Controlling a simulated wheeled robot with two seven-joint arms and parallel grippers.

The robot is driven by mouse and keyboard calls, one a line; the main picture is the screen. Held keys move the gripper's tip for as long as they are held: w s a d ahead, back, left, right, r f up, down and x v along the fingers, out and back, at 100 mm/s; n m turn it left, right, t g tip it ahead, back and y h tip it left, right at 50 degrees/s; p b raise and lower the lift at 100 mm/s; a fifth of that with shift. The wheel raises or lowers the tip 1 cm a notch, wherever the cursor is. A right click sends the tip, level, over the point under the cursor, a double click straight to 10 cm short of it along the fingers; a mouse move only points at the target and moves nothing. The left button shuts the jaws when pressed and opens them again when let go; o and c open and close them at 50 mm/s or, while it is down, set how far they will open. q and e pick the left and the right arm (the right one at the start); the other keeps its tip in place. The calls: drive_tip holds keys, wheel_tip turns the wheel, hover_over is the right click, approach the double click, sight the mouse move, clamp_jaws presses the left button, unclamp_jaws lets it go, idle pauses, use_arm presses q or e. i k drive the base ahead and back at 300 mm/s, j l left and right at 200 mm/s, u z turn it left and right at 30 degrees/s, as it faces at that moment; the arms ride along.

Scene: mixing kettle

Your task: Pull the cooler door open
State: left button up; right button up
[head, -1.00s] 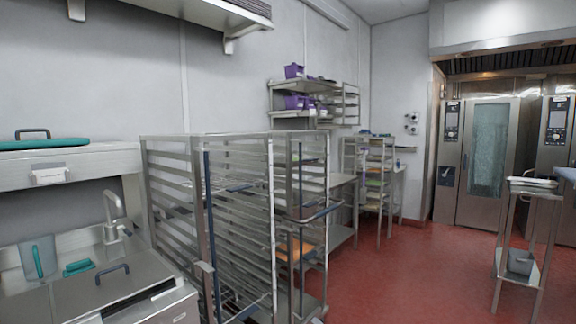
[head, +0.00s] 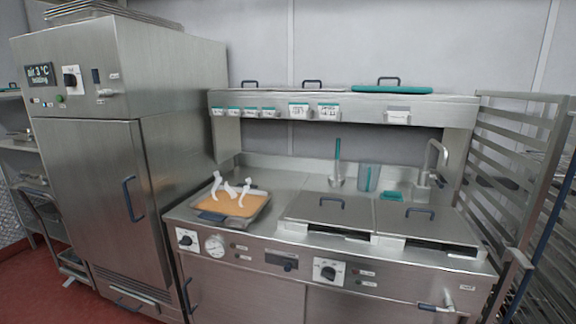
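The cooler (head: 70,110) is a tall stainless cabinet at the left of the head view, with a display reading about 3 °C at its top. Its door (head: 85,190) looks shut. A blue vertical bar handle (head: 132,199) is on the door's right side. Neither of my grippers shows in the view.
A steel kettle counter (head: 330,260) stands right of the cooler, with a tray (head: 255,212) of orange-brown content, lidded wells and a tap. A rack (head: 520,170) stands at the right edge. Red floor (head: 30,285) shows at the lower left.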

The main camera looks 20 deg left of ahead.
sight(96, 168)
drive_tip(key=u, duration=1.9)
